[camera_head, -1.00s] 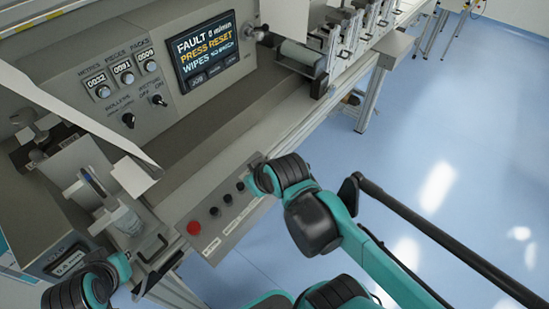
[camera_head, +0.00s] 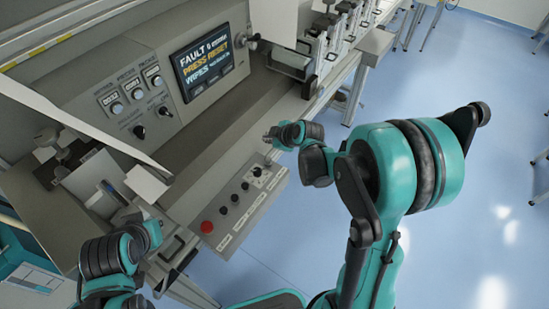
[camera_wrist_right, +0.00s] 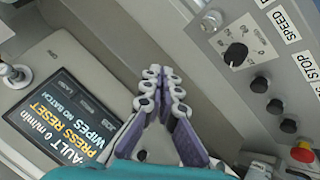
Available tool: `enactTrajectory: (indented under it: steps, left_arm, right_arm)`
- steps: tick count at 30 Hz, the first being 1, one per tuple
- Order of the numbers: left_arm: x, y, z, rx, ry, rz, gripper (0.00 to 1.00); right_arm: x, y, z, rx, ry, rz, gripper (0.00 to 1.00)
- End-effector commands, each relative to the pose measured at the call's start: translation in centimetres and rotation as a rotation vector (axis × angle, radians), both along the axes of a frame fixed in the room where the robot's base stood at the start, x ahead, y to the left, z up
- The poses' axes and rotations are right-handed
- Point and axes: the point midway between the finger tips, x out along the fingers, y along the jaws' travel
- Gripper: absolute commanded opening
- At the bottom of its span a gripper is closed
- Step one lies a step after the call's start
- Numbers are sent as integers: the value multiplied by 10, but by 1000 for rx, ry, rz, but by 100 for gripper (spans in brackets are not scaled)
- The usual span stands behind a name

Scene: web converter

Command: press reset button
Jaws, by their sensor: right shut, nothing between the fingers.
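The button box (camera_head: 262,198) on the machine's front carries a red stop button (camera_head: 207,226), several dark buttons (camera_head: 235,198) and a dial (camera_head: 257,171). The wrist view also shows the dark buttons (camera_wrist_right: 275,106), dial (camera_wrist_right: 237,52) and red stop (camera_wrist_right: 303,152). I cannot read which button is reset. The screen (camera_head: 205,66) reads "FAULT", "PRESS RESET". My right gripper (camera_head: 269,136) is shut and empty, apart from the buttons, beyond the dial end of the box. Its fingertips (camera_wrist_right: 162,86) show in the wrist view. My left arm is at lower left; its fingers are not clear.
A counter panel (camera_head: 130,95) with knobs is left of the screen. A white web sheet (camera_head: 80,125) crosses the left side. A roller and metal fixtures (camera_head: 290,62) stand beyond my right gripper. Open blue floor (camera_head: 500,180) lies to the right.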

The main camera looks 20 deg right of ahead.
Motion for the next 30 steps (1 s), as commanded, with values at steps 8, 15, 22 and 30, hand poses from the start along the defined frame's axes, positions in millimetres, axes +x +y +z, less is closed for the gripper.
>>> enactTrajectory:
  steps: [8, 15, 22, 30]
  left_arm:
    - [0, 0, 0, 0, 0, 0, 0]
    - [0, 0, -3, 0, 0, 0, 0]
    - [0, 0, -20, 0, 0, 0, 0]
    - [0, 0, -50, 0, 0, 0, 0]
  right_arm:
    - [1, 0, -1, -3, -2, 5, 0]
    - [1, 0, -5, -3, -2, 4, 0]
    - [1, 0, -26, -3, -2, 4, 0]
    - [1, 0, -65, -3, -2, 4, 0]
